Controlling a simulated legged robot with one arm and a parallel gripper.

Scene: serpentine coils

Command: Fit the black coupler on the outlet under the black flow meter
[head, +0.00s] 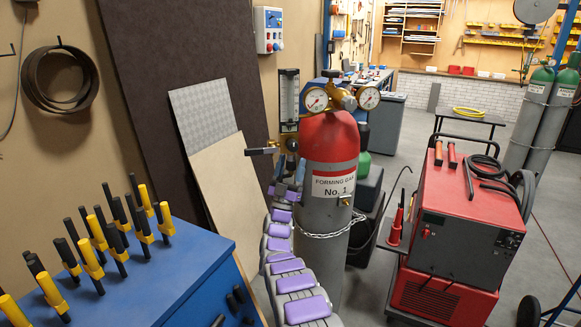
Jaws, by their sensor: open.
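The flow meter (289,97), a clear upright tube on a black back, stands left of the brass regulator (343,98) on the red-topped gas cylinder (330,140). I cannot tell whether this is the black coupler. My gripper (290,182) is open, small in the picture, at the far end of my purple and grey arm, just below the flow meter and beside the cylinder. Its fingertips are hard to make out.
A chain (330,234) loops round the cylinder, labelled "FORMING GAS No. 1". A red welding machine (462,215) stands at right. A blue cabinet (190,265) bearing several black and yellow handles is at left. Boards (200,115) lean behind. Open floor lies beyond the welder.

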